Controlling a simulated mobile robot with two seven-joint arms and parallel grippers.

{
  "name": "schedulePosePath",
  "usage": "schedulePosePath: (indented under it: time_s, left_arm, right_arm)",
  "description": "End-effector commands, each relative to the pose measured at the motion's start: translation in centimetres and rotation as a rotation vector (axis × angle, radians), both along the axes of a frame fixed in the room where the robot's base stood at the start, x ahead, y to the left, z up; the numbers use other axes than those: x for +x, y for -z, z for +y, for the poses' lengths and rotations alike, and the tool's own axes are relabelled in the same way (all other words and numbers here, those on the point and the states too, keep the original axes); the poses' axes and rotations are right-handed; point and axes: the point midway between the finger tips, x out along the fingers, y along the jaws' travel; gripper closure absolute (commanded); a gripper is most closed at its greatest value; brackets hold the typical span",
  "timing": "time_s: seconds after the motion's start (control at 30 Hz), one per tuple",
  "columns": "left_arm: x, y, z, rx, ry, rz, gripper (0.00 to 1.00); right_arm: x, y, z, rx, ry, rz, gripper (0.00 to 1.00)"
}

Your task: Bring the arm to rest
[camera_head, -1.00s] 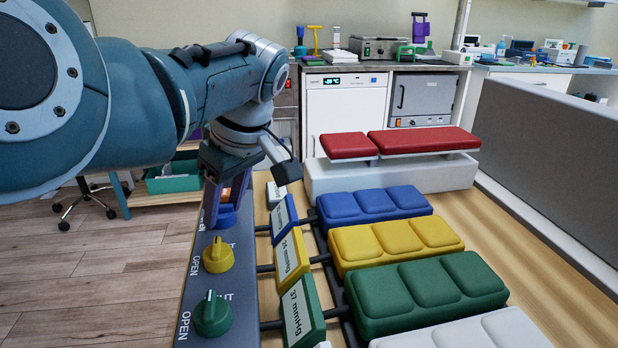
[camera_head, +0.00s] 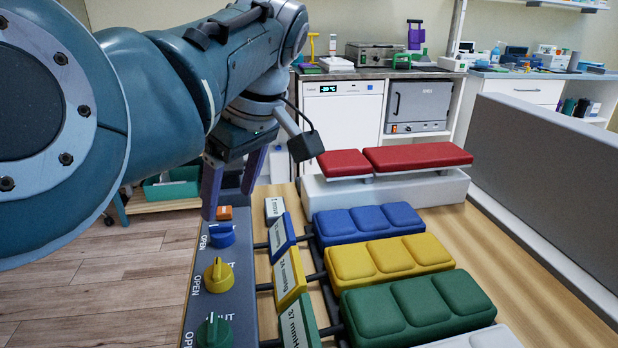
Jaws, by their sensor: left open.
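My left arm comes in from the left and fills the upper left of the head view. Its gripper (camera_head: 229,204) points down over the far end of the grey valve panel (camera_head: 240,300). The two purple-grey fingers are apart, with nothing seen between them. Behind or below them an orange knob (camera_head: 225,213) shows in part. A blue knob (camera_head: 222,236) is just nearer than the fingertips and appears clear of them. A yellow knob (camera_head: 218,275) and a green knob (camera_head: 214,332) follow towards the front. My right gripper is out of view.
Blue (camera_head: 368,222), yellow (camera_head: 390,258) and green (camera_head: 418,304) pads lie right of small pressure displays (camera_head: 290,277). A red pad (camera_head: 418,157) sits on a white block behind. A grey partition (camera_head: 560,170) stands at right. Open floor lies left of the panel.

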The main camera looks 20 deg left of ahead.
Motion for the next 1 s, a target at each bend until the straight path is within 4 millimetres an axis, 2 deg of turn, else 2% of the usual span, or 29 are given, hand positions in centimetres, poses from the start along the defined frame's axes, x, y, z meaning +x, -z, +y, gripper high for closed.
schedulePosePath:
  time_s: [0.03, 0.2, 0.53, 0.67, 0.77, 0.9, 1.0]
  left_arm:
    - [0.0, -0.9, -0.4, -0.001, 0.001, -0.003, 0.24]
    - [-0.2, -2.1, -0.8, 0.001, 0.0, 0.0, 0.24]
    - [-0.2, -2.2, -0.9, 0.001, 0.002, 0.001, 0.24]
    - [-1.2, -1.9, -0.2, -0.004, 0.039, 0.014, 0.24]
    - [-3.2, -1.3, 0.9, -0.007, 0.128, 0.037, 0.24]
    - [-7.6, -1.0, 2.1, 0.0, 0.358, 0.074, 0.24]
    - [-11.1, -1.6, 2.0, 0.011, 0.564, 0.096, 0.24]
  right_arm:
    - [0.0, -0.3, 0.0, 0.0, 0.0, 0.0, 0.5]
    - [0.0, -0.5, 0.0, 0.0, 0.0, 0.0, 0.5]
    - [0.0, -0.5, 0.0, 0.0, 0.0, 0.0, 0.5]
    - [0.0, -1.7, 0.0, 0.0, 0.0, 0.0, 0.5]
    - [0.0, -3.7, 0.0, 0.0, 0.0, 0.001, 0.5]
    - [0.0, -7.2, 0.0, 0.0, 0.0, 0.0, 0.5]
    - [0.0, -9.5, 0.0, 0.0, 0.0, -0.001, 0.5]
